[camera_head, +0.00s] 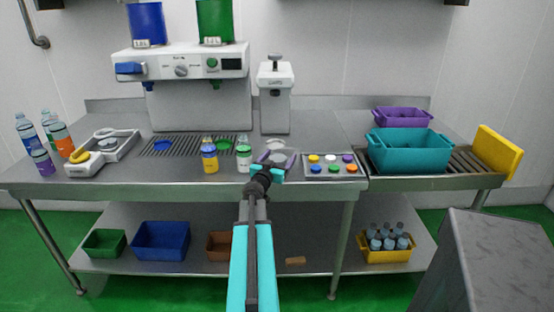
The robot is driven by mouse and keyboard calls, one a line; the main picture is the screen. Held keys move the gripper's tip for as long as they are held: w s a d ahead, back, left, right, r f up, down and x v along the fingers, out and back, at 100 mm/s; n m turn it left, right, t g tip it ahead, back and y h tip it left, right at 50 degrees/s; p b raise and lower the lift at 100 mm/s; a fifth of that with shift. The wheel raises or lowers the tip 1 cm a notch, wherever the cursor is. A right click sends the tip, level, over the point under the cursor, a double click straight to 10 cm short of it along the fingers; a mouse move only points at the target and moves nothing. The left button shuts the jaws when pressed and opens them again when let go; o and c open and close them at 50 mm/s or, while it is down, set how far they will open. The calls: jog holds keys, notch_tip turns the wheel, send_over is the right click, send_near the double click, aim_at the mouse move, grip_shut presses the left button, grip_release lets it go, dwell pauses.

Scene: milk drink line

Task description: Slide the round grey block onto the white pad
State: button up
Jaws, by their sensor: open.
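A round grey piece (279,157), with purple at its sides, lies on the steel counter just beyond my gripper (266,171); it looks like the round grey block. My gripper is open, close in front of it and partly covering it. I cannot tell whether they touch. A small whitish flat shape (275,143) lies behind it, at the foot of the white dispenser (275,95); it may be the white pad, but it is too small to be sure.
A tray of coloured caps (334,175) lies right. A white fixture with a yellow handle (105,150) is far left. A teal crate (410,152) is further right.

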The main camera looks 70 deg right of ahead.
jog(key=shift+d, duration=1.05)
